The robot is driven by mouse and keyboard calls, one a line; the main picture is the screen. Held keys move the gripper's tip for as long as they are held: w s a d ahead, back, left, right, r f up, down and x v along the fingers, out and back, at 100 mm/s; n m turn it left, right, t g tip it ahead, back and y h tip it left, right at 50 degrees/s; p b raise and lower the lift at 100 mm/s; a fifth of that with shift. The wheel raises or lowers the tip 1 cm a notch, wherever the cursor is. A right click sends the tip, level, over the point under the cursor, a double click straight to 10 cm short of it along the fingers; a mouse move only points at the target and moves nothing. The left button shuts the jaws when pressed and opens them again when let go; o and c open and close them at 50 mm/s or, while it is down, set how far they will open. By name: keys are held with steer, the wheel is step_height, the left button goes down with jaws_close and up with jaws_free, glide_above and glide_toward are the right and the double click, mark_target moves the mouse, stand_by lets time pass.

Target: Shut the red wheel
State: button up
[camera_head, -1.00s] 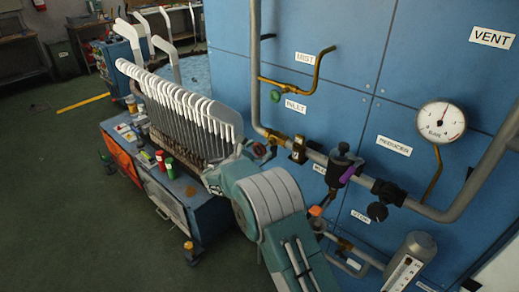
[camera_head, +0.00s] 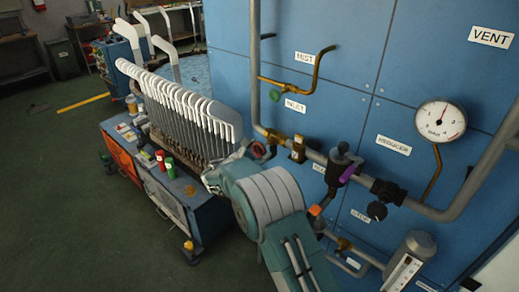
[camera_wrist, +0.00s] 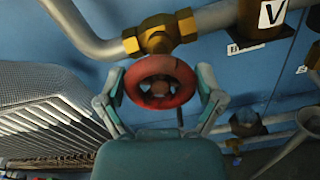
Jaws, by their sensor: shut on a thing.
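The red wheel (camera_wrist: 160,82) is a round red handwheel on a brass valve (camera_wrist: 160,36) in the wrist view. My gripper (camera_wrist: 160,90) has one finger at each side of the wheel's rim and is shut on it. In the head view a small part of the red wheel (camera_head: 259,150) shows just beyond my arm, below the INLET label (camera_head: 295,106).
Grey pipes run along the blue panel (camera_head: 330,75), with a dark regulator (camera_head: 343,165) and a pressure gauge (camera_head: 440,121) to the right. A rack of white sock forms (camera_head: 185,105) stands close on the left. Open floor lies further left.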

steer(key=m, duration=0.5)
steer(key=shift+s+d+f+m, duration=0.1)
steer(key=shift+m, duration=1.05)
steer(key=shift+f+m, duration=0.1)
steer(key=shift+m, duration=1.05)
steer(key=o, duration=0.9)
steer(key=shift+c, duration=0.2)
steer(key=v, duration=1.2)
steer(key=shift+f, duration=0.1)
